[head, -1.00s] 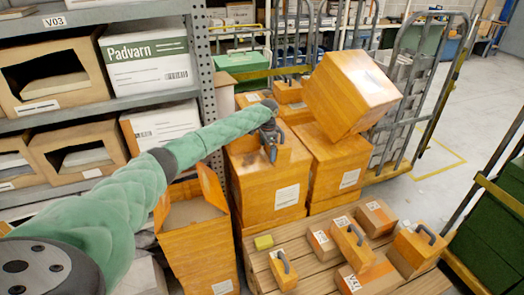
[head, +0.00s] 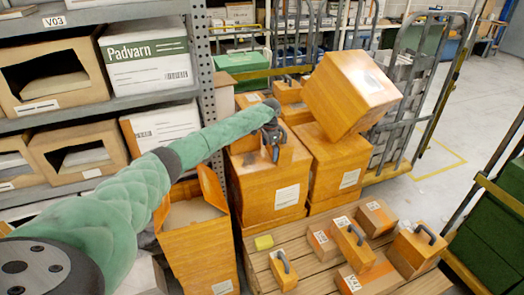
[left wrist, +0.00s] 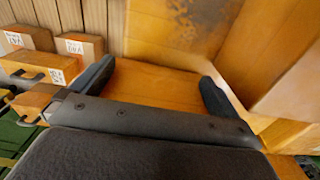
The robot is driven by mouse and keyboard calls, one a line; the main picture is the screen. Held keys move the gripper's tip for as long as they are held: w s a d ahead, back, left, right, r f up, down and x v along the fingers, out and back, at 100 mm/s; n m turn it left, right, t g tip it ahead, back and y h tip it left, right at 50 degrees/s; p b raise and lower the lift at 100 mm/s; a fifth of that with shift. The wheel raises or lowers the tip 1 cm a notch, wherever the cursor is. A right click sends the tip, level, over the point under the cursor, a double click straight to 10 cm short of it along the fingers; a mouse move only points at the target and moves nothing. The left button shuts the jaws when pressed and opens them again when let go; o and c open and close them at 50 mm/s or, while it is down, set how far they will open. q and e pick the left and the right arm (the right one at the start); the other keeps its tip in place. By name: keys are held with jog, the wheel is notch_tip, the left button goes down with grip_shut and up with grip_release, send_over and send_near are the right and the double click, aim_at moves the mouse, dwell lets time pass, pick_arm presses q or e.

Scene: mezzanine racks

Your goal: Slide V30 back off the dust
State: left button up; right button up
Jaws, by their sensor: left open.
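No label that I can read says V30, so I cannot tell which box it is. My left gripper (head: 275,152) is low over the top of a large orange-brown carton (head: 268,192) in the middle of the head view. In the left wrist view my left gripper (left wrist: 157,88) has its two dark fingers apart, with a plain orange-brown surface (left wrist: 158,76) between them. I cannot tell whether they touch it. A dark, speckled dust-like patch (left wrist: 200,22) lies on the surface beyond the fingers. My right gripper is not in view.
A tilted large carton (head: 350,92) rests on another carton (head: 336,160) to the right. An open carton (head: 194,212) stands left. Several small boxes, some handled, sit on a slatted wooden surface (head: 318,262) in front. A shelf rack (head: 208,75) is at left.

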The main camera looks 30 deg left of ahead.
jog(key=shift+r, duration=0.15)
pick_arm(q)
jog(key=shift+s+a+r+p, duration=0.1)
jog(key=shift+s+a+p, duration=0.1)
jog(key=shift+p, duration=0.15)
jog(key=shift+s+a+p, duration=0.7)
jog(key=shift+s+p, duration=0.05)
jog(key=shift+s, duration=0.1)
jog(key=shift+r, duration=0.25)
jog(key=shift+r+p, duration=0.9)
jog(key=shift+p, duration=0.05)
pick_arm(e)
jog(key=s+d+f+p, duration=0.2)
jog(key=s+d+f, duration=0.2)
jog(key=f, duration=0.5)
pick_arm(q)
notch_tip(320, 180, up, 10)
jog(key=p, duration=0.6)
jog(key=shift+r, duration=0.25)
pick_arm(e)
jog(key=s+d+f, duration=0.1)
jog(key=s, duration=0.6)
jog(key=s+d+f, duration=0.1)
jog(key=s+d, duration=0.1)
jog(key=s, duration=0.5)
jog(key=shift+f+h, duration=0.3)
